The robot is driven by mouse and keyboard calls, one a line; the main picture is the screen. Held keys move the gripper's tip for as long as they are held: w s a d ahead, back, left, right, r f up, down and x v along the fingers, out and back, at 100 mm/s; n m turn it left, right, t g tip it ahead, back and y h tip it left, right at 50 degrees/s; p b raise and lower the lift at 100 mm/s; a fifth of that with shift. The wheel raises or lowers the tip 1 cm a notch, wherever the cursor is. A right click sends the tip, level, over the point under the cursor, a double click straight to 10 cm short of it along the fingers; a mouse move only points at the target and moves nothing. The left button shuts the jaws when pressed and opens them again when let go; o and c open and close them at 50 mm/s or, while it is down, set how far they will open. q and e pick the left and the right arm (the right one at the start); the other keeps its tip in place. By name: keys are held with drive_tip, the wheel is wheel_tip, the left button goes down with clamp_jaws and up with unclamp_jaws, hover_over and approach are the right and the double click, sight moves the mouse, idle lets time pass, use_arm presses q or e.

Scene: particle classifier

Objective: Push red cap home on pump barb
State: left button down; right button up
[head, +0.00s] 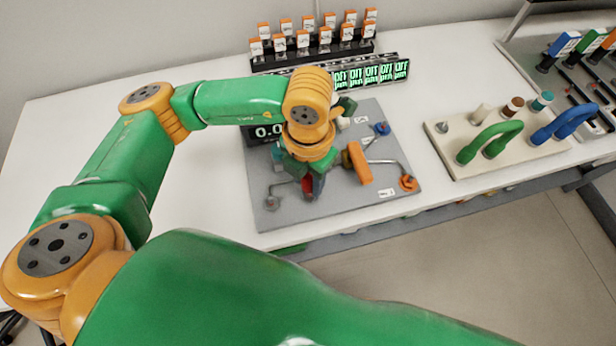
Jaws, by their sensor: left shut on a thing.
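My left gripper (307,188) points down over the grey board (285,217) on the table, at its left-middle part. It is shut on the red cap (307,184), of which only a small red patch shows between the fingers. The fingers and wrist hide most of the cap. I cannot make out the pump barb, or whether the cap touches it. My right gripper is not in view.
The board also carries an orange block (360,163), a bent metal pipe (390,162), a blue knob (382,128) and a partly covered display (264,132). A beige board with loop handles (470,165) is at right.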

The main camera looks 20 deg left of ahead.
sight(308, 196)
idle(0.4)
use_arm(q)
drive_tip(key=shift+f+b, duration=0.1)
drive_tip(key=shift+b, duration=0.3)
drive_tip(key=shift+f+b, duration=0.3)
drive_tip(key=shift+b, duration=0.05)
drive_tip(key=shift+f+b, duration=1.35)
drive_tip(key=shift+b, duration=0.2)
drive_tip(key=shift+c, duration=2)
unclamp_jaws()
drive_tip(key=shift+r, duration=0.15)
